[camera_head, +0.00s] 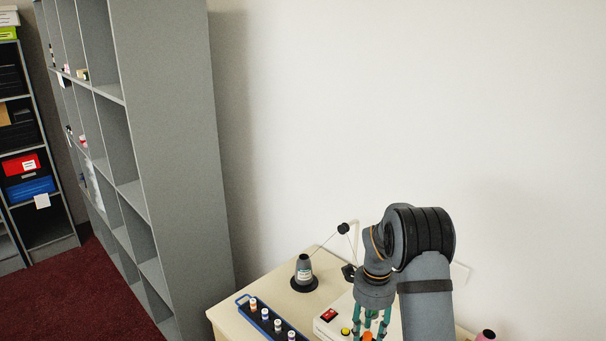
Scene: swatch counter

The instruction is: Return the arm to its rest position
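My arm comes up from the bottom edge at the right of centre and bends over, with its dark grey wrist pointing down. My gripper (371,322) has green fingers and hangs over the pale machine on the table. Its fingertips are at or below the bottom edge of the picture. A small orange thing (367,336) shows between or behind the fingers; I cannot tell whether it is touched or held.
A beige table (245,329) holds a dark cone spool (304,272), a blue-edged rack (252,323) of small bobbins and a pale machine (322,328) with red and yellow buttons. Grey shelving (178,150) stands left.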

